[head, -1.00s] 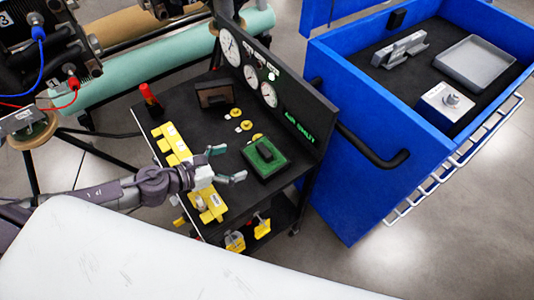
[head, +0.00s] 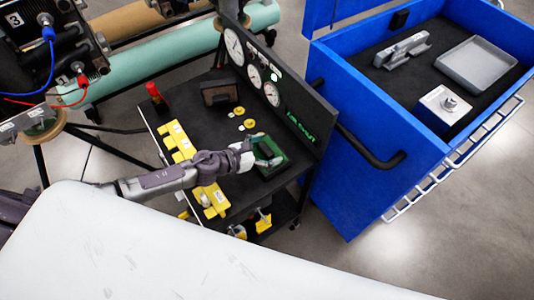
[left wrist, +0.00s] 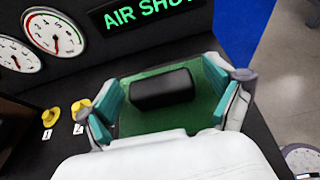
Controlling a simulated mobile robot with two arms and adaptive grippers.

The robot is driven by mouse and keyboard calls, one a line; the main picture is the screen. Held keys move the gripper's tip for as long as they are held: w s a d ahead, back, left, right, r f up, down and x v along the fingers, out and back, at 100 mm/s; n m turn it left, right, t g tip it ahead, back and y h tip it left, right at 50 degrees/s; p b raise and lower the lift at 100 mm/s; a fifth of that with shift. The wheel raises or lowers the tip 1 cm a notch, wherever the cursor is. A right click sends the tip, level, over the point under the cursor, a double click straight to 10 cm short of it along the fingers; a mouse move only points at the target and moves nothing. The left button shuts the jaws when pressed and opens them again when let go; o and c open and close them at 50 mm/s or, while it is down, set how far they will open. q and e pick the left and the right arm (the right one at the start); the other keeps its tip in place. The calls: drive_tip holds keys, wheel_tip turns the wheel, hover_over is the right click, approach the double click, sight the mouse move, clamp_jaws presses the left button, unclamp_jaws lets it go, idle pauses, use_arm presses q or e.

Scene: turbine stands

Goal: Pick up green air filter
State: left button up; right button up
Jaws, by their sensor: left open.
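The green air filter (head: 273,164) is a flat green block with a black handle on top. It lies on the black top of the small cart, near the gauge panel. In the left wrist view the green air filter (left wrist: 129,122) and its black handle (left wrist: 163,89) show between my fingers. My left gripper (head: 268,152) is open over the filter, with a teal-padded finger on either side of the handle. It also shows in the left wrist view (left wrist: 165,92). Whether the fingers touch the filter cannot be told. My right gripper is not in view.
A gauge panel (head: 290,112) with a lit green sign stands right behind the filter. Yellow blocks (head: 176,140) line the cart's left edge, with a red item (head: 154,92) beyond. A blue drawer cabinet (head: 365,150) stands to the right.

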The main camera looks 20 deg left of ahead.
sight(268, 149)
use_arm(q)
drive_tip(key=shift+s, duration=0.1)
drive_tip(key=shift+c, duration=0.6)
drive_tip(key=c, duration=0.3)
clamp_jaws()
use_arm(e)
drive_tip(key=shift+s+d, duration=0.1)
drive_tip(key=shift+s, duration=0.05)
use_arm(q)
drive_tip(key=shift+r, duration=0.5)
drive_tip(key=r+p, duration=0.2)
drive_tip(key=r, duration=0.2)
drive_tip(key=shift+d, duration=0.2)
drive_tip(key=s+d+r+p, duration=0.2)
drive_tip(key=s+d+r, duration=0.3)
drive_tip(key=d, duration=0.5)
drive_tip(key=shift+r, duration=0.55)
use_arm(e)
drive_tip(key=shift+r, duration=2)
